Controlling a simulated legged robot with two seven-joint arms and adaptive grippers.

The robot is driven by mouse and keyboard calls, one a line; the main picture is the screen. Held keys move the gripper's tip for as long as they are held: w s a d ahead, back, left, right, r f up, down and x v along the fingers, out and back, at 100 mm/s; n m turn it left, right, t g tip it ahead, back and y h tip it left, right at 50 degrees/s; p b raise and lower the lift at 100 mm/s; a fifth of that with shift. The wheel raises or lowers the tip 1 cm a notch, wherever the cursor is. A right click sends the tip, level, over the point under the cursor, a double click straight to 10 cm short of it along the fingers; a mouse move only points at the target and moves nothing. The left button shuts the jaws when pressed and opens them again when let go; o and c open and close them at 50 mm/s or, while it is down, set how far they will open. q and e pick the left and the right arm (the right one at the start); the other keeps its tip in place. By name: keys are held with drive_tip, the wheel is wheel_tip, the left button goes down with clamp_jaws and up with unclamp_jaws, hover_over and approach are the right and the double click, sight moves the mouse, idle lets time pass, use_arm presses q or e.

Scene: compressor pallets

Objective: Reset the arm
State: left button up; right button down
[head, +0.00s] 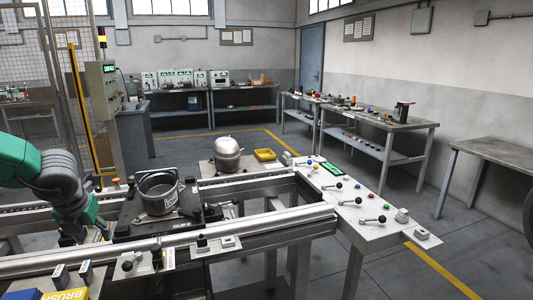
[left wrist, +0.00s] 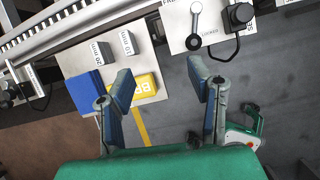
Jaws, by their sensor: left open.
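My left arm (head: 60,185), green and dark grey, comes in from the left in the head view and bends down beside the conveyor rail. Its gripper is partly hidden there behind the rail. In the left wrist view my left gripper (left wrist: 158,70) is open, with its two fingers wide apart and nothing between them. Beyond the fingers lie a yellow block (left wrist: 147,88) and a blue block (left wrist: 86,92) on a light plate. My right gripper is not in view.
An open metal compressor shell (head: 160,192) sits on a black pallet (head: 133,228) on the conveyor, close right of my arm. A closed silver compressor (head: 227,155) stands behind. A control panel (head: 365,208) with levers is at right. Open floor lies beyond.

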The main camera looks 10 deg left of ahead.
use_arm(q)
drive_tip(key=s+d+f+m+y+b, duration=0.1)
drive_tip(key=s+d+f+m, duration=0.4)
drive_tip(key=f+m, duration=0.6)
drive_tip(key=s+d+f+m+b, duration=0.15)
drive_tip(key=d+f+m, duration=0.55)
drive_tip(key=m, duration=0.8)
drive_tip(key=s+d+f+m+g+h, duration=0.1)
drive_tip(key=s+d+f+m+h, duration=0.1)
drive_tip(key=s+d+f+m, duration=0.3)
drive_tip(key=s+d+f+m+g+h, duration=0.1)
drive_tip(key=s+d+f+m+g, duration=0.1)
drive_tip(key=s+d+f+m, duration=0.3)
drive_tip(key=s+d+m, duration=0.3)
drive_tip(key=s+m, duration=0.3)
drive_tip(key=s, duration=0.3)
drive_tip(key=shift+s+f+h, duration=0.25)
drive_tip(key=shift+h, duration=0.15)
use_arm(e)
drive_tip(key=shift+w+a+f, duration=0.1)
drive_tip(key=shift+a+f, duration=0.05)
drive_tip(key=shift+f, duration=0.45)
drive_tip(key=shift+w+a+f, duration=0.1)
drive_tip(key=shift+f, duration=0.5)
use_arm(q)
drive_tip(key=shift+d, duration=0.25)
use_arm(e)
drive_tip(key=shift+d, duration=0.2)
use_arm(q)
drive_tip(key=shift+w, duration=0.15)
